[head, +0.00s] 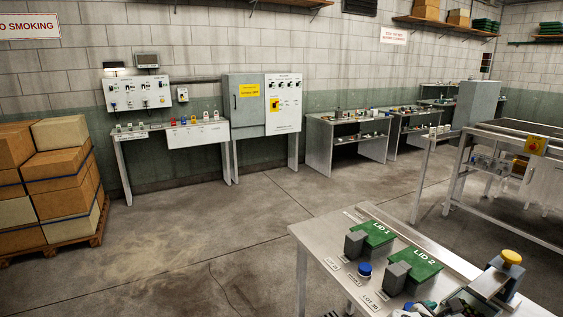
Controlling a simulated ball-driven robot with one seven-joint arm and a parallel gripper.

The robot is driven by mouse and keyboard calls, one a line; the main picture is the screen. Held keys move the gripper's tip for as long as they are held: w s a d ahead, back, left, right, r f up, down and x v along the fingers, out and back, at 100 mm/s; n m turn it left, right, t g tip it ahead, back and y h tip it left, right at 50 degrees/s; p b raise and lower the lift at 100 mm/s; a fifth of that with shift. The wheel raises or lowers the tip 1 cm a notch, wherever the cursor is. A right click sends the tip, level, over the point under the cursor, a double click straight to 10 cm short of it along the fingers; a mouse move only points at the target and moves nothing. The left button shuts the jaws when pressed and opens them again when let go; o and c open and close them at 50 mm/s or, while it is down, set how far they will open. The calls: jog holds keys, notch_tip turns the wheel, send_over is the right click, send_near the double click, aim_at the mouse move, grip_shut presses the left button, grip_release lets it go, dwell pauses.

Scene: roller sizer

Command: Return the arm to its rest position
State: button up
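My arm and gripper do not show clearly anywhere in the head view, so its pose and fingers cannot be seen. The near metal table (320,238) stands at the lower right. A blue-topped knob (365,269) sits near the front edge. A dark post with a yellow cap (512,257) stands at the table's right. Small items at the bottom edge are cut off by the frame.
Stacked cardboard boxes (60,185) stand on a pallet at the left. Benches with controls (145,130) and a grey cabinet (247,104) line the back wall. A metal frame with a red button on a yellow plate (536,145) is at the right. The concrete floor (220,240) between is clear.

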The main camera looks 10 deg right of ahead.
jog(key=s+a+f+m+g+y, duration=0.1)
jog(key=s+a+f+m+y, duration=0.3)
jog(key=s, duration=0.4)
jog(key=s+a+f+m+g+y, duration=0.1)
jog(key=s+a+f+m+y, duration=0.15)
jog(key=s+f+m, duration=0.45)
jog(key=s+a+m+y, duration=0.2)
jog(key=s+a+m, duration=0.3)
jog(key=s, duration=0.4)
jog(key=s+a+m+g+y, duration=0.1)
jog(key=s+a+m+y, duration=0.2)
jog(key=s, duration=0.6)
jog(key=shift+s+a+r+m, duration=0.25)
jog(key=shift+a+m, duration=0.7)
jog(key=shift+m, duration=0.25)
